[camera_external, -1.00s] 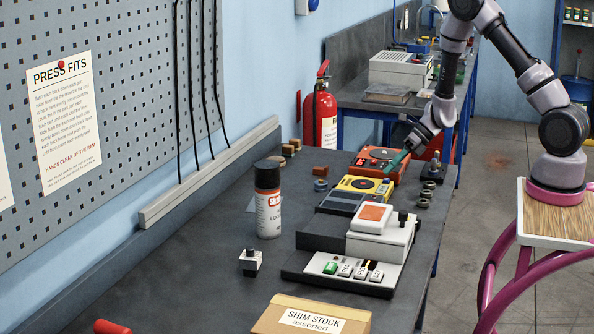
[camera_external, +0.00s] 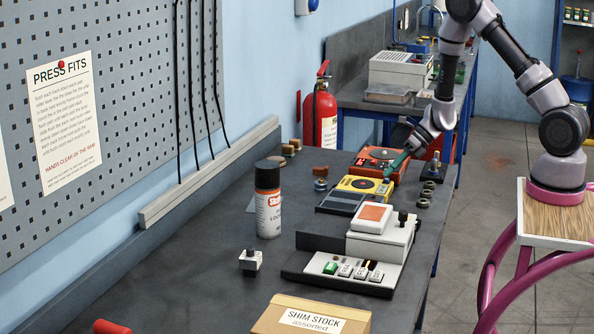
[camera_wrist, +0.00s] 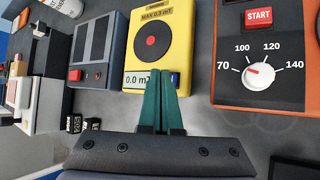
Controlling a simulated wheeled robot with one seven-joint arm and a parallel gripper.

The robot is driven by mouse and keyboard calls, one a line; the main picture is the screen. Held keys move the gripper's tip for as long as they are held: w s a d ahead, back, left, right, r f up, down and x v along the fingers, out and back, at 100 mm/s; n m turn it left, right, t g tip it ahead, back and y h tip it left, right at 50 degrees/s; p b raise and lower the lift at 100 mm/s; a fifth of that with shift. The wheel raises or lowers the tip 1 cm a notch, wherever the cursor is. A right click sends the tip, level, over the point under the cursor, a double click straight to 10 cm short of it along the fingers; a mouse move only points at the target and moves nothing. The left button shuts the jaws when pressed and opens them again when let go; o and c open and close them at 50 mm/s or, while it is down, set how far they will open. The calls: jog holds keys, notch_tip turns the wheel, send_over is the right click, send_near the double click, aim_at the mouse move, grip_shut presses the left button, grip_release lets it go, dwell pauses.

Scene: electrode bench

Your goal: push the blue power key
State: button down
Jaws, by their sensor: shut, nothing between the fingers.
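The yellow meter (camera_wrist: 160,38) has a round black dial with a red centre and a display reading 0.0 mT. It also shows on the bench in the external view (camera_external: 354,184). A small blue key (camera_wrist: 175,78) sits at the meter's near right corner in the wrist view, partly hidden by my fingers. My gripper (camera_wrist: 165,72) has its green fingers together and empty, with the tips over the meter's near edge, right beside the blue key. In the external view my gripper (camera_external: 387,174) is at the meter's right end. I cannot tell whether the tips touch the key.
An orange-red unit (camera_wrist: 268,50) with a START button and a knob stands close to the right of the meter. A grey device (camera_wrist: 98,52) with a red key is close to the left. Dark rings (camera_external: 424,198) lie along the bench's right edge.

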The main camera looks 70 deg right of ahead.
jog(key=shift+f, duration=0.25)
dwell(0.4)
jog(key=shift+r, duration=0.7)
jog(key=shift+r, duration=0.1)
jog(key=shift+r, duration=2.9)
